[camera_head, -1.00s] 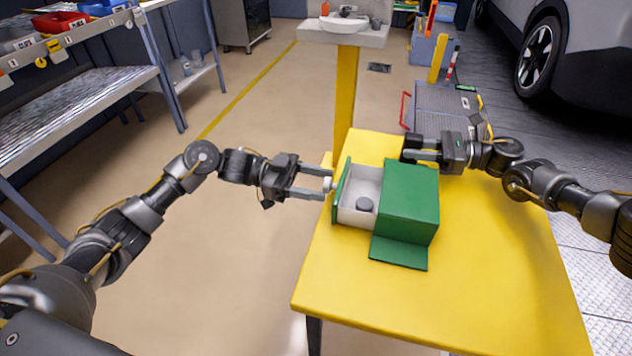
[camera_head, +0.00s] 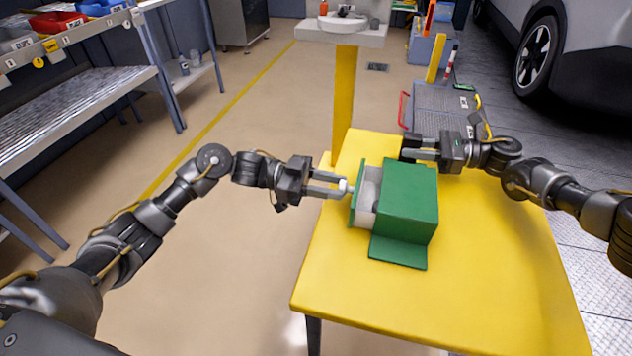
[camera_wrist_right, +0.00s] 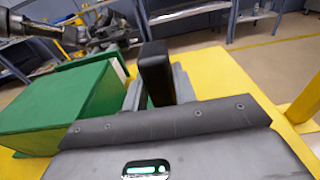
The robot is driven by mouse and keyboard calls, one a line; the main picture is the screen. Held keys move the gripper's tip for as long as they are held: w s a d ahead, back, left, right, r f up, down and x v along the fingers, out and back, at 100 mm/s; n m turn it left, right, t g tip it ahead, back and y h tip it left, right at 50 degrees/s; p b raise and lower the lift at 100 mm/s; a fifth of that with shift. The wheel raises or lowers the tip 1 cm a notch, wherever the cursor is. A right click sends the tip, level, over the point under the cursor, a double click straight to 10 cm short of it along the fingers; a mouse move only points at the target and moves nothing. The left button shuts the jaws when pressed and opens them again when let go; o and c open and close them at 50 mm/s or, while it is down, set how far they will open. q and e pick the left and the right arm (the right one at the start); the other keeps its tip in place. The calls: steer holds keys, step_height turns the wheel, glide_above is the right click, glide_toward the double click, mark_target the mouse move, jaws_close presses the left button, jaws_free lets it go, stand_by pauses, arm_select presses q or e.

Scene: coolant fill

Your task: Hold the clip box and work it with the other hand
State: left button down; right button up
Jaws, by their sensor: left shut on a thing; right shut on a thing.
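The green clip box (camera_head: 410,200) stands on the yellow table, with a flat green flange at its front. Its white-sided drawer (camera_head: 368,195) is partly out on the left, behind a green front panel. My left gripper (camera_head: 338,186) is shut on the small white knob (camera_head: 346,186) of that panel. The drawer's contents are hardly visible.
The yellow table (camera_head: 350,285) is clear in front and to the right of the box. A sink (camera_head: 343,22) stands behind it. A metal shelf (camera_head: 75,105) with bins is at the left, and a car (camera_head: 570,55) at the back right.

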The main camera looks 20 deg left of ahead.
mark_target(353, 187)
arm_select(q)
steer(key=d, duration=0.4)
steer(key=shift+d, duration=0.4)
steer(key=c, duration=1)
jaws_free()
steer(key=a, duration=1.2)
steer(key=shift+a, duration=0.1)
arm_select(e)
steer(key=o, duration=1)
steer(key=shift+c, duration=0.2)
